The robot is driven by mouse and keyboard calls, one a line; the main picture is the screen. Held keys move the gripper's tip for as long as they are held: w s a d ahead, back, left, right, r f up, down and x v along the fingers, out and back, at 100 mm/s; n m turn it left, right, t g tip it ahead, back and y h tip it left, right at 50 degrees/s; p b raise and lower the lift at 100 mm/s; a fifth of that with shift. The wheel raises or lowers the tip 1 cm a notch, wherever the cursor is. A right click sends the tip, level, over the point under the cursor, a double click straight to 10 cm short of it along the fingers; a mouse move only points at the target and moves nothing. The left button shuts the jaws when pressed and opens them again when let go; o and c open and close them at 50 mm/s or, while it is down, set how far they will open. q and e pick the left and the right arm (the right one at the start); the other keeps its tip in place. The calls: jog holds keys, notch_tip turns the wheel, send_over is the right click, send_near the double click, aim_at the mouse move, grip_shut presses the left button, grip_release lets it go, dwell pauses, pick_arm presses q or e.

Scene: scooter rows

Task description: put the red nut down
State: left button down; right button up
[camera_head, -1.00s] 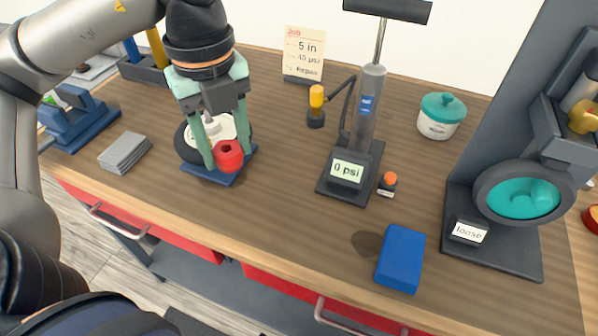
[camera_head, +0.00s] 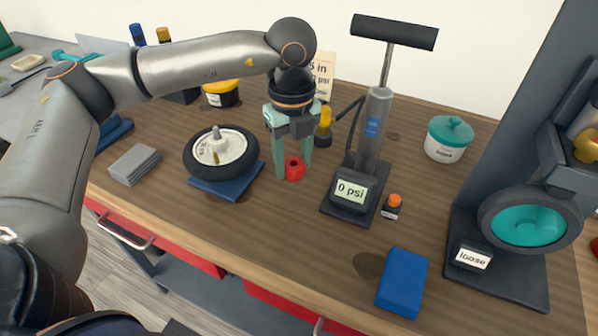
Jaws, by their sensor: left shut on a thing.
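The red nut (camera_head: 295,168) is a small red ring with a dark hole. My left gripper (camera_head: 294,165) points down and is shut on it, with a pale green finger on each side. The nut is at or just above the wooden bench top, between the wheel and the pump; I cannot tell whether it touches the wood. The wheel (camera_head: 196,172), with a black tyre and a white hub, lies on a blue mat (camera_head: 228,188) to the left of the gripper. My right gripper is not in view.
The pump (camera_head: 366,150), reading 0 psi, stands close on the right. A job card (camera_head: 324,72) is behind the gripper. A blue block (camera_head: 402,283), a teal-lidded jar (camera_head: 447,138) and grey pads (camera_head: 135,164) stand apart. Bare wood (camera_head: 270,235) lies in front.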

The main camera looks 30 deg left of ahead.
aim_at(299, 188)
pick_arm(q)
jog(key=shift+w+d+f, duration=0.15)
jog(key=shift+w+f, duration=0.3)
jog(key=shift+f, duration=0.15)
jog(key=shift+w+f, duration=0.15)
jog(key=shift+f, duration=0.8)
jog(key=shift+w+f, duration=0.15)
jog(key=shift+f, duration=0.8)
jog(key=shift+f, duration=0.15)
jog(key=shift+c, duration=1.5)
grip_release()
notch_tip(299, 188, up, 12)
jog(key=shift+r, duration=0.2)
